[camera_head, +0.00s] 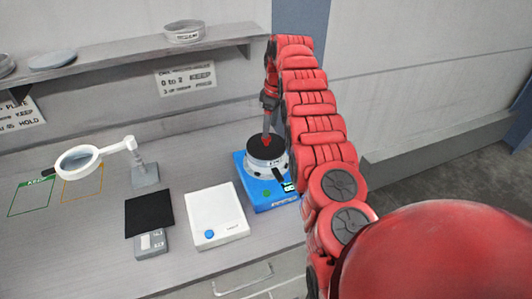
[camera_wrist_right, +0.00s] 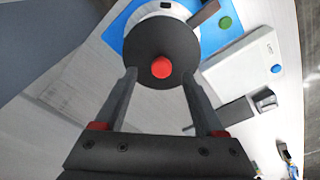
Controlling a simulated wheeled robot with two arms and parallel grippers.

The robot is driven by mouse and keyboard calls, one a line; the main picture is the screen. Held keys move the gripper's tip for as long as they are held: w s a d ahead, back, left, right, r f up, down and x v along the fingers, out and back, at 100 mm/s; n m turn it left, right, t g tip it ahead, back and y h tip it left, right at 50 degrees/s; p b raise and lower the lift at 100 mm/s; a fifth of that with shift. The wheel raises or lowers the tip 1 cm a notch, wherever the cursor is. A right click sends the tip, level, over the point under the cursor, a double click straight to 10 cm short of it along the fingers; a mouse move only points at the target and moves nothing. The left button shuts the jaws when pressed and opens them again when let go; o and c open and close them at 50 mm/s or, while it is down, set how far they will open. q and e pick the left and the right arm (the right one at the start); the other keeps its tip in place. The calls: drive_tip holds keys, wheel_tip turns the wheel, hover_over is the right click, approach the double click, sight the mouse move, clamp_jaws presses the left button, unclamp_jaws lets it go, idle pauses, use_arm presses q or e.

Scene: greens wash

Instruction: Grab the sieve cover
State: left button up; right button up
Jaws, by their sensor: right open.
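The sieve cover (camera_head: 262,153) is a black disc with a red knob. It lies on a pale metal sieve (camera_head: 259,169) on the blue shaker base (camera_head: 262,197). In the right wrist view the cover (camera_wrist_right: 150,42) is just ahead of my fingers, with its red knob (camera_wrist_right: 161,67) near the middle. My right gripper (camera_head: 267,134) is above the cover, pointing down. The wrist view shows its fingers (camera_wrist_right: 159,76) apart, one to each side of the knob's line. Contact with the knob cannot be told. My left gripper is not in view.
A white device (camera_head: 215,212) with a blue button stands left of the shaker, then a small scale with a black plate (camera_head: 149,213). A magnifier lamp (camera_head: 88,158) stands further left. A wall shelf (camera_head: 120,51) holds another sieve (camera_head: 184,32).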

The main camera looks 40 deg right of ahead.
sight(266, 142)
drive_tip(key=shift+f, duration=0.5)
drive_tip(key=f, duration=0.1)
drive_tip(key=f+p, duration=0.1)
drive_tip(key=w+a+f+p, duration=0.1)
drive_tip(key=f, duration=0.1)
drive_tip(key=shift+f, duration=0.25)
clamp_jaws()
